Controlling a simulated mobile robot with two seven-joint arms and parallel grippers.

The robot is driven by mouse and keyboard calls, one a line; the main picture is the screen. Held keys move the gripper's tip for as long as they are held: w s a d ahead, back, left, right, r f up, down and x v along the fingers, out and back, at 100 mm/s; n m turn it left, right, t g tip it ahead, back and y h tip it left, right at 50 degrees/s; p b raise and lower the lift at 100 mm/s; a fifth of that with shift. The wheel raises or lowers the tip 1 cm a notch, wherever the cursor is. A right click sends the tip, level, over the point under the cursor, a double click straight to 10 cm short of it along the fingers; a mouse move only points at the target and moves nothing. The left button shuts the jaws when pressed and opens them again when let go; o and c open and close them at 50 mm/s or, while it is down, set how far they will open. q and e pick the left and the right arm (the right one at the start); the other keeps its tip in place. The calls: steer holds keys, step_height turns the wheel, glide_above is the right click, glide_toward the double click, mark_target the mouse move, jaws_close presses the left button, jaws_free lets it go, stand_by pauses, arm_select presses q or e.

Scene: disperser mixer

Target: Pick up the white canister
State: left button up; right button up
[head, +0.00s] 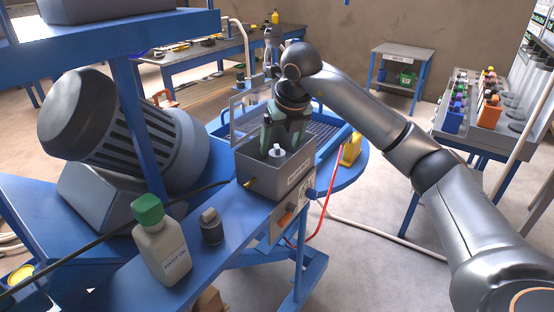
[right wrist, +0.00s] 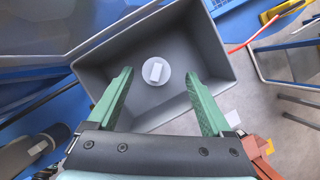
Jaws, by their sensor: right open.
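A small white canister (head: 277,152) stands inside an open grey box (head: 262,184) on the blue frame. In the right wrist view it shows from above as a round white top with a pale block on it (right wrist: 156,71), near the middle of the box floor. My right gripper (head: 281,146) points down into the box from above. Its green fingers are open, one on each side of the canister in the wrist picture, with visible gaps. I cannot tell how far above it the fingertips are. My left gripper is not in view.
A white bottle with a green cap (head: 163,248) and a small dark grey container (head: 211,228) stand on the blue frame, left of the box. A large grey motor (head: 140,140) is behind them. A yellow container (head: 351,149) stands right of the box. The box walls enclose the canister.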

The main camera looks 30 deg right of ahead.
mark_target(279, 147)
steer(key=x, duration=0.4)
steer(key=shift+s+a, duration=0.1)
steer(key=shift+a, duration=0.15)
jaws_close()
stand_by(0.4)
